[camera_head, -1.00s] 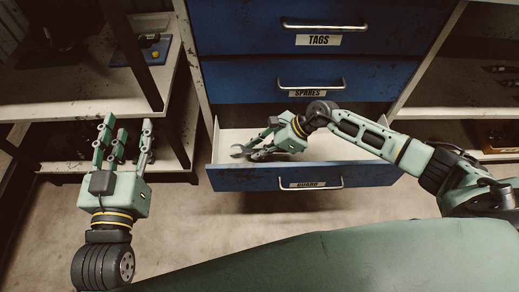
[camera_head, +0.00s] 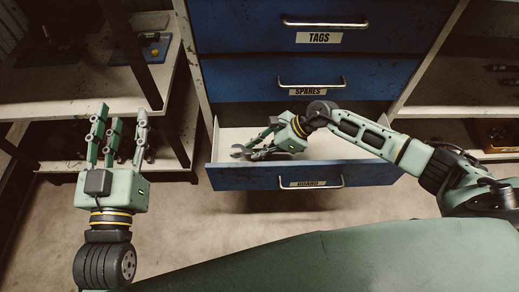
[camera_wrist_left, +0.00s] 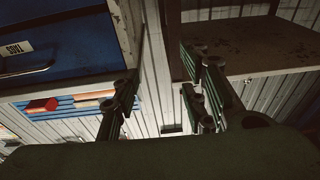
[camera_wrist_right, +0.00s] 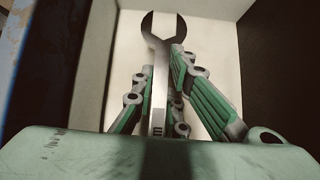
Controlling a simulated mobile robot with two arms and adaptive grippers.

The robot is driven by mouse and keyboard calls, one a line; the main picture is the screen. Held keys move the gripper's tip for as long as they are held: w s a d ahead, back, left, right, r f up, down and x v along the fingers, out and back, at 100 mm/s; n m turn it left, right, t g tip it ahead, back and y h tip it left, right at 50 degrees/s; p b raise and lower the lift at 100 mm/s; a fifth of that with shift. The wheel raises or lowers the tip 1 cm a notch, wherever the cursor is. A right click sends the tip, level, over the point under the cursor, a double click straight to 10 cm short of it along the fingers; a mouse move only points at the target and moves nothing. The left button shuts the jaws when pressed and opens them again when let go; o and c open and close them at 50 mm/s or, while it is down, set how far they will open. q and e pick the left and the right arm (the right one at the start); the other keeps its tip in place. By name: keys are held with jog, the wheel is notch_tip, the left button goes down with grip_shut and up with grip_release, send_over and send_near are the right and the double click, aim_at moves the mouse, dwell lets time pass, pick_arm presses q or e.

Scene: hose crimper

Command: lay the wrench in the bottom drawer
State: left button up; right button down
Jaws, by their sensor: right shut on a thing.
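The wrench (camera_wrist_right: 160,75) is a grey open-ended wrench. My right gripper (camera_head: 262,145) is shut on its shaft, which runs between the fingers in the right wrist view. The open jaw (camera_head: 241,150) points to the left inside the pulled-out bottom drawer (camera_head: 342,148), which is blue with a pale inside. I cannot tell whether the wrench touches the drawer floor. My left gripper (camera_head: 118,135) is open and empty, well to the left of the drawer, with fingers pointing up in the head view.
The drawers labelled TAGS (camera_head: 350,40) and SPARES (camera_head: 370,78) are shut above the open drawer. A shelf (camera_head: 90,92) with a blue mat stands at the left. Open shelves (camera_head: 470,95) lie at the right. The drawer's right part is empty.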

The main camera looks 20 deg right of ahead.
jog(key=c, duration=1.7)
grip_release()
jog(key=shift+c, duration=0.2)
jog(key=shift+r, duration=0.1)
